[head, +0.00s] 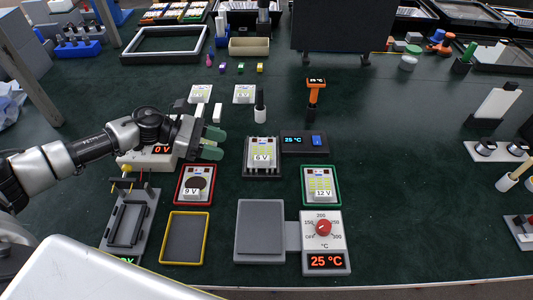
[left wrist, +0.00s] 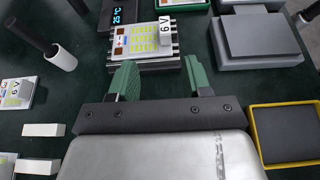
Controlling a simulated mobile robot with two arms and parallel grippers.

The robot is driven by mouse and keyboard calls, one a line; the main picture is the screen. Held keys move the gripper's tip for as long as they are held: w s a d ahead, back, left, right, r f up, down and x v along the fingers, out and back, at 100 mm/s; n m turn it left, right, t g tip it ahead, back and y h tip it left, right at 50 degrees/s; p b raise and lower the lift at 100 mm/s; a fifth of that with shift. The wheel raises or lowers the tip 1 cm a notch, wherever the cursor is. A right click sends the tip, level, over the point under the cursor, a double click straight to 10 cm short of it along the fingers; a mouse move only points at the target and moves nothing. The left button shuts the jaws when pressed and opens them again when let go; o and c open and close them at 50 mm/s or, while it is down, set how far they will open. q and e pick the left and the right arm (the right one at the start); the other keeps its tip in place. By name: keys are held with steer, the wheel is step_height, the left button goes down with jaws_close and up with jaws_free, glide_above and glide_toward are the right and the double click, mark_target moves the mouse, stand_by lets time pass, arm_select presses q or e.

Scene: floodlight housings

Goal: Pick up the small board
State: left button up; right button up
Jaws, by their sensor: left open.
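My left gripper (head: 214,144) is open and empty above the table, left of a small board marked 6 V (head: 262,157). That board sits on a black finned block (head: 262,173). In the left wrist view the board (left wrist: 140,42) lies ahead of the open green fingers (left wrist: 162,80), apart from them. Similar boards are a 9 V one (head: 196,182) in a red frame, a 12 V one (head: 319,184) in a green frame, and two on the table behind (head: 201,92) (head: 244,92). Which one is meant, I cannot tell. My right gripper is not in view.
A black box with a 25 °C display (head: 304,144) stands right beside the finned block. An upright black-and-white tool (head: 260,105) stands behind it. A grey plate (head: 260,230) with a red-knob controller (head: 323,240) and a yellow-rimmed tray (head: 205,239) lie in front. The right-middle table is clear.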

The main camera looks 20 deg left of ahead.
mark_target(248, 164)
arm_select(q)
steer(key=x, duration=0.3)
steer(key=shift+d, duration=0.15)
steer(key=x, duration=0.1)
steer(key=p+x, duration=0.1)
steer(key=x, duration=0.1)
steer(key=p+x, duration=0.1)
steer(key=x, duration=0.1)
steer(key=shift+s+d+f, duration=0.1)
steer(key=shift+s+f, duration=0.2)
steer(key=shift+f, duration=0.15)
steer(key=shift+c, duration=0.7)
jaws_close()
steer(key=shift+r, duration=0.1)
